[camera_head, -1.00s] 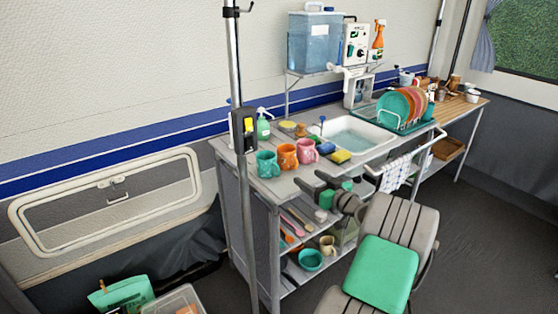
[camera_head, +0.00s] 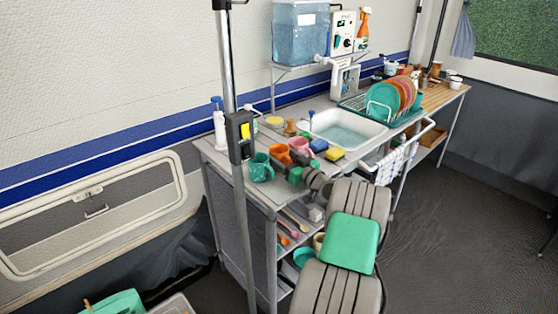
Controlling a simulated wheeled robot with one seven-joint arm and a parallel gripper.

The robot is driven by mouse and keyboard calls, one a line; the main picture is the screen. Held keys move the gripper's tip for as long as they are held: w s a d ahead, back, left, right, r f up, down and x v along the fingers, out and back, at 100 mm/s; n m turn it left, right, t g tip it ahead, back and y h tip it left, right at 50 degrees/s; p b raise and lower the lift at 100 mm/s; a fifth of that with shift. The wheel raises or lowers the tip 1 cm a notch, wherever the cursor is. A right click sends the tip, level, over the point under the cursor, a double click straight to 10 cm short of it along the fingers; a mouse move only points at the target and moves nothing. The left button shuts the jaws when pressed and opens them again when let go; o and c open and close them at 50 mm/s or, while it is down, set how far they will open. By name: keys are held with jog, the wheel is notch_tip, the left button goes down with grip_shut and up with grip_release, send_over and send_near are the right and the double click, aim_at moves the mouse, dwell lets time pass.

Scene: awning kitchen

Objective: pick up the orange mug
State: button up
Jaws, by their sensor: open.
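The orange mug (camera_head: 279,153) stands on the counter's near left part, between a teal mug (camera_head: 260,168) on its left and a pink mug (camera_head: 299,146) on its right. My gripper (camera_head: 287,166) is open, just in front of the orange mug at the counter's front side. Its fingers point towards the mugs and cover part of the orange mug's lower side. I cannot tell whether they touch it.
The counter (camera_head: 222,154) has a sink (camera_head: 348,130), with a yellow-blue sponge (camera_head: 335,153) at its front edge. A dish rack with plates (camera_head: 384,100) stands farther right. A metal pole (camera_head: 235,120) rises at the counter's left. Shelves below hold several items.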

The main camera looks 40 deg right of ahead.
jog(key=shift+c, duration=0.5)
jog(key=c, duration=0.9)
jog(key=shift+c, duration=0.2)
